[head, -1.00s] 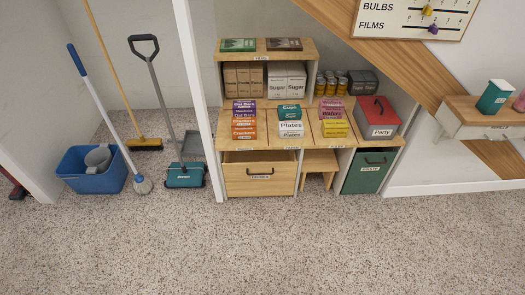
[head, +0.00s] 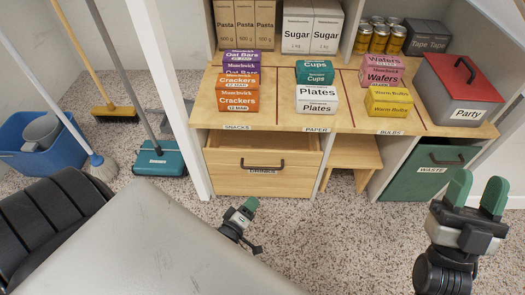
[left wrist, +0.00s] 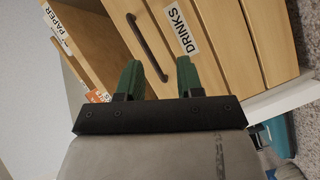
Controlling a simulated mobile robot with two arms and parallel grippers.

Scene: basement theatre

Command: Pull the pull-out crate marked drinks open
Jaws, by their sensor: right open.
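The pull-out crate marked drinks (head: 225,181) is a light wood box in the lower left bay of the shelf unit. It looks pushed in, its front about level with the unit. Its dark bar handle (head: 262,163) partly covers the DRINKS label. In the left wrist view the handle (left wrist: 147,47) and DRINKS label (left wrist: 182,29) lie just beyond my left gripper (left wrist: 160,72), whose green fingers are apart and empty. In the head view my left gripper (head: 247,214) is below and in front of the handle, not touching it. My right gripper (head: 477,188) is open and empty, before the waste crate.
A green waste crate (head: 425,178) and a small wooden stool (head: 352,158) are to the right. Boxes and a red-lidded Party box (head: 460,88) stand on the top (head: 290,118). A teal dustpan (head: 160,160) and mop are left. Speckled floor ahead is free.

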